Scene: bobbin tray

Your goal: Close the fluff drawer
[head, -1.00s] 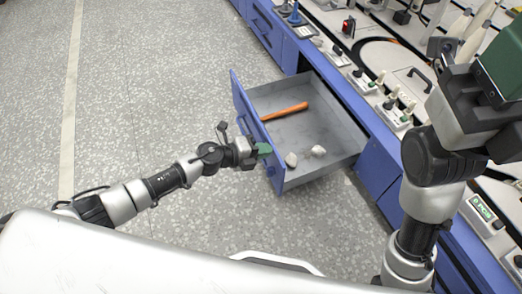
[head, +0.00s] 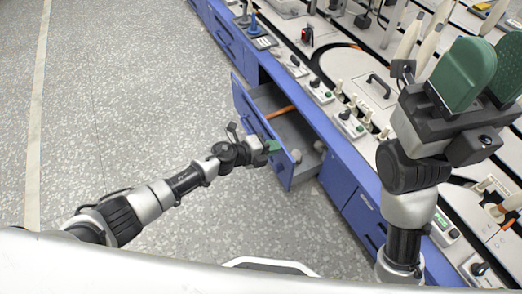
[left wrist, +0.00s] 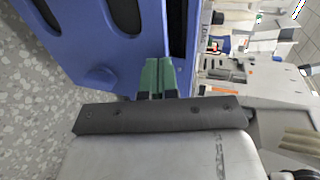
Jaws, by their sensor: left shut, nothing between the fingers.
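The fluff drawer (head: 261,123) is a blue-fronted grey drawer, partly open from the blue cabinet in the head view. An orange stick (head: 281,112) and pale fluff lumps (head: 297,155) lie in it. My left gripper (head: 273,146) is shut and empty, its green fingertips at the drawer's blue front, near the end closest to me. In the left wrist view the shut green fingers (left wrist: 157,78) reach the blue panel; exact contact is hard to tell. My right gripper (head: 480,75) is raised over the machine top at the right, its two green fingers apart.
The machine top above the cabinet carries several bobbins and pegs (head: 351,118), a black handle (head: 378,84) and a blue-based item (head: 254,27). The speckled floor (head: 130,100) left of the drawer is clear.

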